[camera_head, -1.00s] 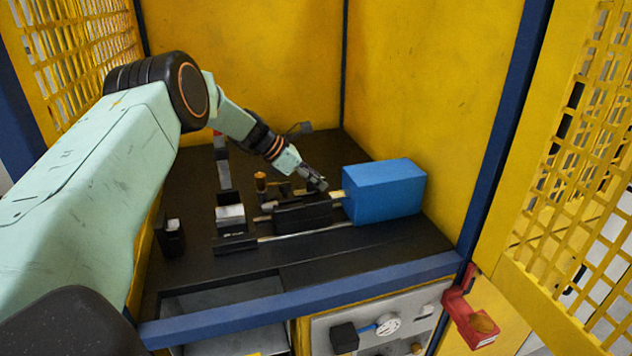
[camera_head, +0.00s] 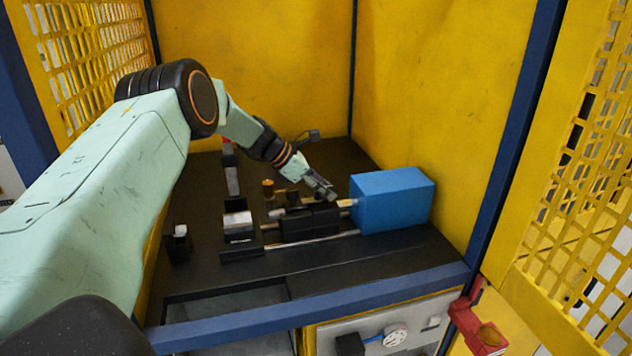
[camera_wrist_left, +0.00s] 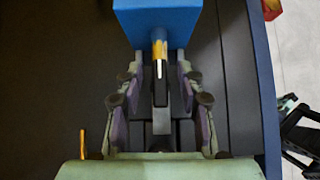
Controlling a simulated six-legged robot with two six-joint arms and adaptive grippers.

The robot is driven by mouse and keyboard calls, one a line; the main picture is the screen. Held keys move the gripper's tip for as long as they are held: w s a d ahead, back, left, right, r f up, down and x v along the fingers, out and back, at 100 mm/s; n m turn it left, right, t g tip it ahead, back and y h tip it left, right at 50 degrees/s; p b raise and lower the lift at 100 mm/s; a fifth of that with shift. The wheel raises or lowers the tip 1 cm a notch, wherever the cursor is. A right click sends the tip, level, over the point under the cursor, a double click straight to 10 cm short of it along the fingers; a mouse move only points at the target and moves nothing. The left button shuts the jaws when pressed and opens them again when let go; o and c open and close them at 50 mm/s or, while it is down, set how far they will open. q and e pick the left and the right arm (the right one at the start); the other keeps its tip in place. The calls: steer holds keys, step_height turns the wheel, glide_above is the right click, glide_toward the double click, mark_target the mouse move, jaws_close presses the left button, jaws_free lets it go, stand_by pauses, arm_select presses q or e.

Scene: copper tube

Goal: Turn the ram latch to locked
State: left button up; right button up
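The blue ram housing (camera_head: 392,201) sits at the right of the dark bench, with a rod reaching left to a black carriage block (camera_head: 308,222). My left gripper (camera_head: 324,192) is low over the carriage, beside the housing's left face. In the left wrist view, my left gripper (camera_wrist_left: 160,68) has its fingers apart, one on each side of a rod with a yellow end (camera_wrist_left: 159,50) and a grey bar (camera_wrist_left: 161,120). I see no clear contact with either. I cannot tell which part is the ram latch. My right gripper is not in view.
A copper-coloured upright piece (camera_head: 268,188) stands left of the gripper. A black block with a pale top (camera_head: 238,223) is farther left. Yellow walls enclose the bench, and a blue rail (camera_head: 320,308) crosses its front. A red bracket (camera_head: 478,325) hangs at lower right.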

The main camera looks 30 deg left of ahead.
arm_select(q)
steer(key=v, duration=1.2)
steer(key=shift+d, duration=0.1)
steer(key=shift+s+d+f, duration=0.1)
steer(key=shift+f, duration=0.05)
